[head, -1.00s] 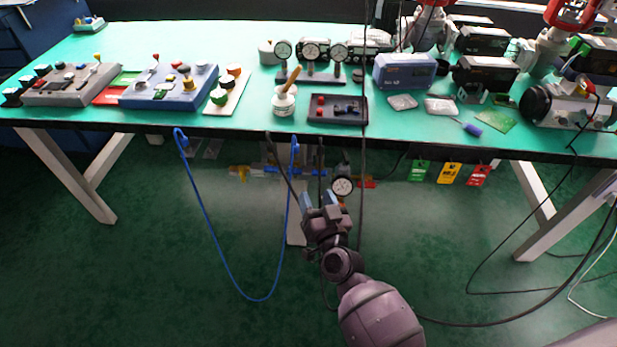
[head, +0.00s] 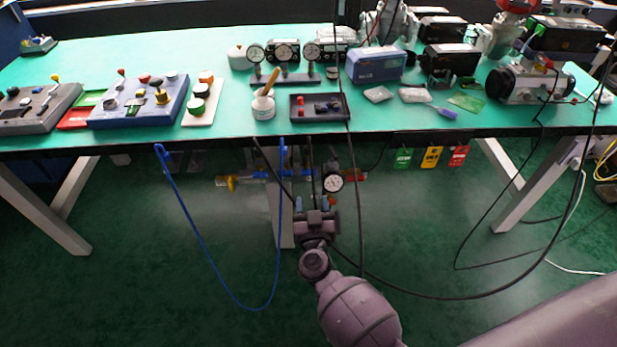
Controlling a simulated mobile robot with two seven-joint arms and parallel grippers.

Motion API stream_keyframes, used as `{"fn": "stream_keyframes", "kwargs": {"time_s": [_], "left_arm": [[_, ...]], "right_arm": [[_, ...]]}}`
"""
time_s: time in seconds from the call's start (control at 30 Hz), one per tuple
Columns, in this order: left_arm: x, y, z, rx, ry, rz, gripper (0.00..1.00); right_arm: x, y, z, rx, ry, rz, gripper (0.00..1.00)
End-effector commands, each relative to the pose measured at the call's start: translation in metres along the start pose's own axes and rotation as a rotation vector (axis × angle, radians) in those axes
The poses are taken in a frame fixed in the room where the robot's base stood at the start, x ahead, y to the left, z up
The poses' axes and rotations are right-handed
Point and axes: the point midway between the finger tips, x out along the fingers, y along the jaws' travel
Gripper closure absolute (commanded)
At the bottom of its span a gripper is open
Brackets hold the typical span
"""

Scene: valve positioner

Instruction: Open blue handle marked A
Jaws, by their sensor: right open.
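A piping assembly with blue parts (head: 293,173) hangs below the table's front edge. The part looks like it may hold the blue handle, but I cannot read a letter A or make out a separate handle. A round pressure gauge (head: 333,182) sits at its right, and a yellow fitting (head: 226,183) at its left. My right gripper (head: 314,203) is just below the blue parts and the gauge. Its fingers point up toward them, apart, with nothing visibly held. My left gripper is not in view.
A blue hose (head: 208,275) loops down from the table edge, left of my right arm. Dark cables hang around the assembly and close to my right gripper. Green, yellow and red tags (head: 431,157) hang to the right. The green table (head: 225,134) is crowded with devices.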

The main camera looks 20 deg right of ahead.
Motion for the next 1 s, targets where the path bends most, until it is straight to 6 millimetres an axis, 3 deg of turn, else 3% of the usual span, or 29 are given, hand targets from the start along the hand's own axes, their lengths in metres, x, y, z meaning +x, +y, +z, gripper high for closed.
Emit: {"fn": "stream_keyframes", "kwargs": {"time_s": [0.5, 0.7, 1.0], "left_arm": [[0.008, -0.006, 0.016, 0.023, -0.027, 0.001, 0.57], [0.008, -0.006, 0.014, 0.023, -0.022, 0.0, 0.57], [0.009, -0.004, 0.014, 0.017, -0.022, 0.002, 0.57]], "right_arm": [[0.076, 0.001, 0.004, -0.003, -0.003, 0.0, 0.47], [0.089, 0.0, 0.002, 0.0, -0.002, -0.001, 0.47], [0.09, 0.0, 0.001, 0.0, -0.001, 0.0, 0.47]]}}
